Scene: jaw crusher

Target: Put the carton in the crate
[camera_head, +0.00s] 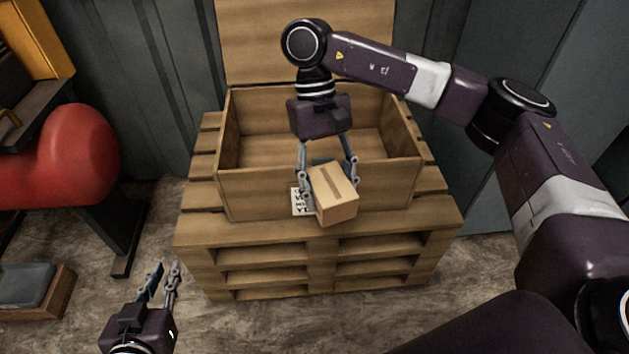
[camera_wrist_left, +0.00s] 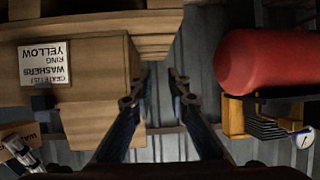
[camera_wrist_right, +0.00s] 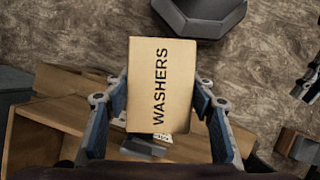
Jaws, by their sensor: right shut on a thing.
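The carton (camera_head: 334,194) is a small tan box with a tape strip. My right gripper (camera_head: 330,178) is shut on it and holds it in front of the crate's front wall, near the rim. In the right wrist view the carton (camera_wrist_right: 163,85) reads "WASHERS" and sits between the fingers. The crate (camera_head: 232,150) is an open wooden box with its lid raised at the back. Its visible inside is empty. A white label on its front is partly hidden by the carton. My left gripper (camera_head: 163,278) is low at the left, open and empty; its fingers also show in the left wrist view (camera_wrist_left: 152,88).
The crate stands on stacked wooden pallets (camera_head: 320,240). A red cylinder (camera_head: 70,155) on a dark stand is at the left. A wooden tray (camera_head: 60,290) with a grey block lies on the floor. Grey panels stand behind.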

